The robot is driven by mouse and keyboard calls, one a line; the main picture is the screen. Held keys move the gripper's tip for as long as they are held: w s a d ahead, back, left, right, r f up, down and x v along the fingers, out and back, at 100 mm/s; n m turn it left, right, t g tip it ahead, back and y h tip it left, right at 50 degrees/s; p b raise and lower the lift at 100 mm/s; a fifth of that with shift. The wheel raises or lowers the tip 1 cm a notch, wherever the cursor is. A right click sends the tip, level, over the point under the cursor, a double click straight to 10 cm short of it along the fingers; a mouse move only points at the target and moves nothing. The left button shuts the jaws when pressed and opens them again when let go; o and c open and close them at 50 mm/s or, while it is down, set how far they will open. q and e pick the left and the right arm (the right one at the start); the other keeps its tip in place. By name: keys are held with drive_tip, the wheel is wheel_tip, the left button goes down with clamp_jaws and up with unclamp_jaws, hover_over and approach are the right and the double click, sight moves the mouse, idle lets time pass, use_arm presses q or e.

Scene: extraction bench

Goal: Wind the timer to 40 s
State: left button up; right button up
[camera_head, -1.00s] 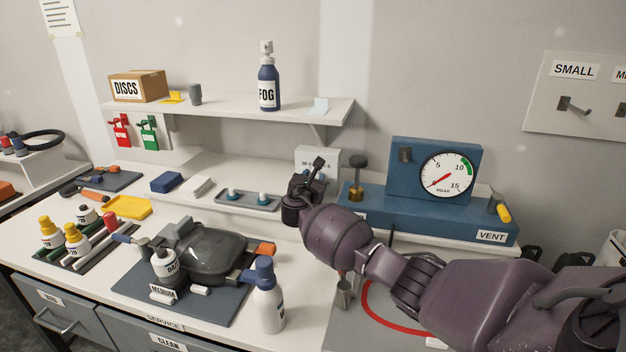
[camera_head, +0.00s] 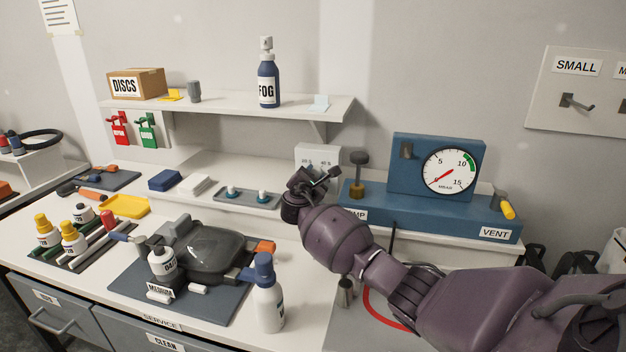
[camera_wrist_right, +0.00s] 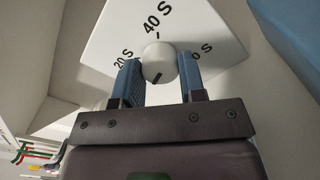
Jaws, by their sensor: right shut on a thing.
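The timer is a pale box (camera_head: 318,153) on the back ledge, partly hidden behind my right gripper (camera_head: 322,178). In the right wrist view its white face (camera_wrist_right: 110,35) shows "20 S" at left, "40 S" at top and a partly covered mark ending in "0 S" at right. The round white knob (camera_wrist_right: 158,60) sits between the two blue fingers of my right gripper (camera_wrist_right: 160,78), which is shut on it. A dark line on the knob points down and slightly left, away from the 40 S tick. My left gripper is not in view.
A blue gauge unit (camera_head: 400,205) labelled "VENT" stands just right of my right gripper. A shelf (camera_head: 225,108) with a FOG bottle (camera_head: 267,80) is above left. A white bottle (camera_head: 268,300) stands at the front.

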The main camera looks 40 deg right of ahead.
drive_tip(key=shift+f+m, duration=0.15)
drive_tip(key=shift+m, duration=0.45)
drive_tip(key=o, duration=0.9)
